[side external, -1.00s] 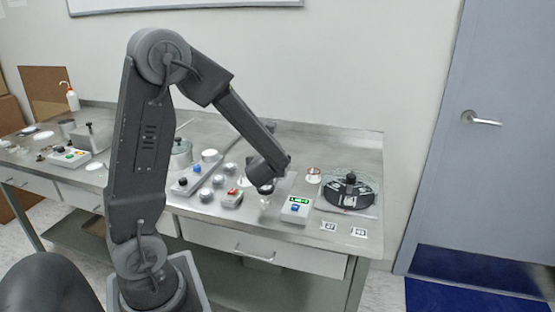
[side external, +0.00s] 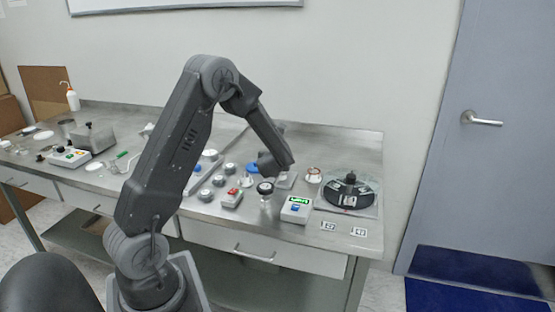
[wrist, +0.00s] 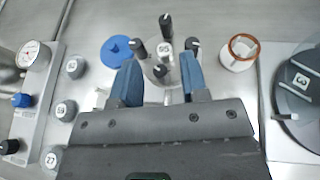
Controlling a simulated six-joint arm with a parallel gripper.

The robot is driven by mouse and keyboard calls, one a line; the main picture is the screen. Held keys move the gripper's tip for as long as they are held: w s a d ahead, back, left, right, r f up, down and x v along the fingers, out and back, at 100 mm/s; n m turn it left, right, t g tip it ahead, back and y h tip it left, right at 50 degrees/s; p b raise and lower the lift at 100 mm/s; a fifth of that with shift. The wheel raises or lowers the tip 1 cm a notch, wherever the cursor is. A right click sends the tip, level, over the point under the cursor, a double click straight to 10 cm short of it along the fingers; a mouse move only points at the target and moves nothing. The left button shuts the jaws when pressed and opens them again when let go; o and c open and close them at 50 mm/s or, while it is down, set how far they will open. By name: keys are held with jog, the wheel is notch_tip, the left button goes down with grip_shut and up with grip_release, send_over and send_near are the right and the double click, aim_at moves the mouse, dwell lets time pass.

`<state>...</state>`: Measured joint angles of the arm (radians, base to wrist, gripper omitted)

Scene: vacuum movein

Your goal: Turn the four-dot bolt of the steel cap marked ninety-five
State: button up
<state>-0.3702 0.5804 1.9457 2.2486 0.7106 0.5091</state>
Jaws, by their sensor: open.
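In the side view my gripper (side external: 276,166) hangs over the bench, and the cap is mostly hidden.
A blue disc (wrist: 117,50) lies left of the cap, and a copper-rimmed white cup (wrist: 240,52) stands right. A dark wheel on a plate (wrist: 300,88) is at the far right. Numbered grey knobs (wrist: 66,110) and a gauge (wrist: 34,56) are left.

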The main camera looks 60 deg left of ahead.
jog(key=shift+w+a+f, duration=0.1)
jog(key=shift+a, duration=0.1)
grip_shut()
dwell(0.3)
jog(key=shift+w+n+g+y, duration=0.1)
jog(key=shift+n+g+y, duration=0.5)
jog(key=shift+n+g, duration=0.65)
jog(key=shift+w+n+g+y, duration=0.1)
jog(key=shift+n+g+y, duration=0.5)
jog(key=shift+n+g, duration=0.6)
grip_release()
jog(key=shift+d, duration=0.1)
